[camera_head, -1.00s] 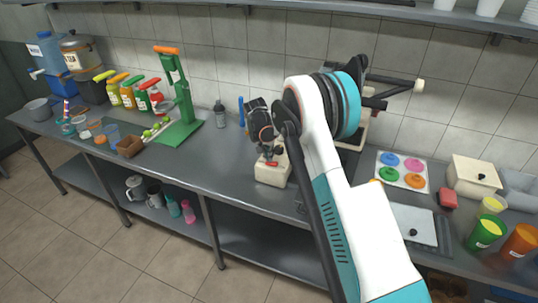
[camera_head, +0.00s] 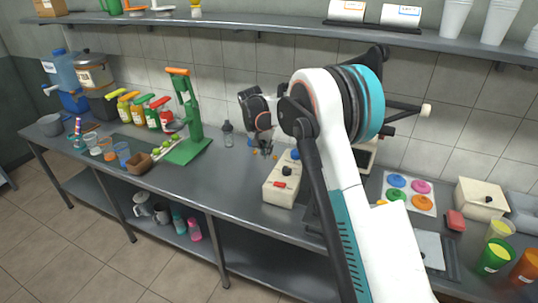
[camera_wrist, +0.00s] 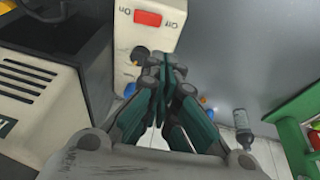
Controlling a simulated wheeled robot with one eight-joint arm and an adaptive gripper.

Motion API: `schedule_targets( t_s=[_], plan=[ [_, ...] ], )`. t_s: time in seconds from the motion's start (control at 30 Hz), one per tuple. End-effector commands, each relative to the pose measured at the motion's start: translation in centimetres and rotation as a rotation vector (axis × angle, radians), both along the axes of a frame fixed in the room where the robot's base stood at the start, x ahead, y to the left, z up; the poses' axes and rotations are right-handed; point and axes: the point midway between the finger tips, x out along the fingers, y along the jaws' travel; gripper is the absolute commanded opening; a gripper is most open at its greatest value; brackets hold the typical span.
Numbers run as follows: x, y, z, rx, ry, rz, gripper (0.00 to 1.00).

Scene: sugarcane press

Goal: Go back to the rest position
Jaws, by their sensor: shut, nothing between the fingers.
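My gripper (camera_head: 264,150) hangs above the steel counter in the head view, partly hidden behind my own arm. In the wrist view my gripper (camera_wrist: 165,72) has its dark green fingers pressed together with nothing between them. Beside it is a cream control box (camera_head: 283,182) with a red switch and a black knob. The wrist view shows this control box (camera_wrist: 118,30) close to the fingertips, with "On" and "Off" marked by the red switch (camera_wrist: 148,18).
A green juicer stand (camera_head: 190,120) and a dark bottle (camera_head: 228,134) stand to the left. A lid tray (camera_head: 408,190), a cream box (camera_head: 481,199) and cups (camera_head: 494,257) stand to the right. The shelf (camera_head: 290,24) runs above.

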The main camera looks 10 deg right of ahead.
Motion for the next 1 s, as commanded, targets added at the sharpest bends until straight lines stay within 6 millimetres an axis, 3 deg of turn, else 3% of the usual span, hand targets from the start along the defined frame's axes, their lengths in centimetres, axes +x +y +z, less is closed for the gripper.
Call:
schedule_targets(
  t_s=[0.27,0.47,0.7,1.0],
  plan=[
    [0.0,0.0,0.1,0.001,-0.001,0.0,0.0],
    [-1.7,-0.3,2.4,0.008,-0.013,0.033,0.0],
    [-6.9,-0.8,7.9,0.027,-0.051,0.128,0.0],
    [-15.1,-1.4,12.8,0.041,-0.109,0.245,0.0]
  ],
)
